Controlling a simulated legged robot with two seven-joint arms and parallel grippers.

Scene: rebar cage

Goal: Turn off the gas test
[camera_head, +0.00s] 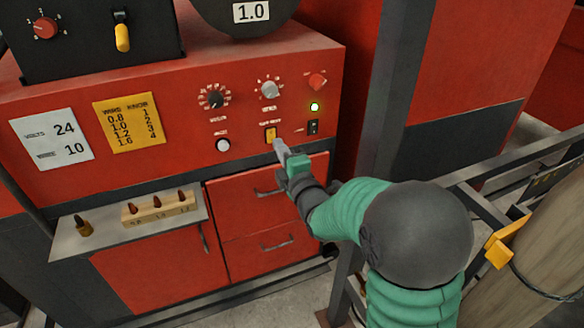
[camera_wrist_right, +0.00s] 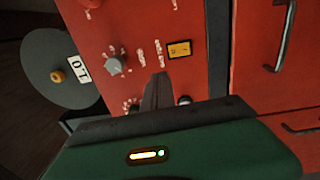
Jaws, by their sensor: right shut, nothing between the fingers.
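The yellow rocker switch (camera_head: 271,134) sits on the red machine's front panel (camera_head: 180,124), under a small white label too blurred to read surely. In the wrist view the closed fingers (camera_wrist_right: 158,85) point at the panel beside the switch. I cannot tell whether they touch the panel. Which way the switch is tipped is too small to tell. My left gripper is not in view.
Knobs, including a grey one (camera_head: 269,89), are above; a white button (camera_head: 223,145) is to the left. Red drawers (camera_head: 262,190) with handles are below. A shelf (camera_head: 118,240) juts out lower left.

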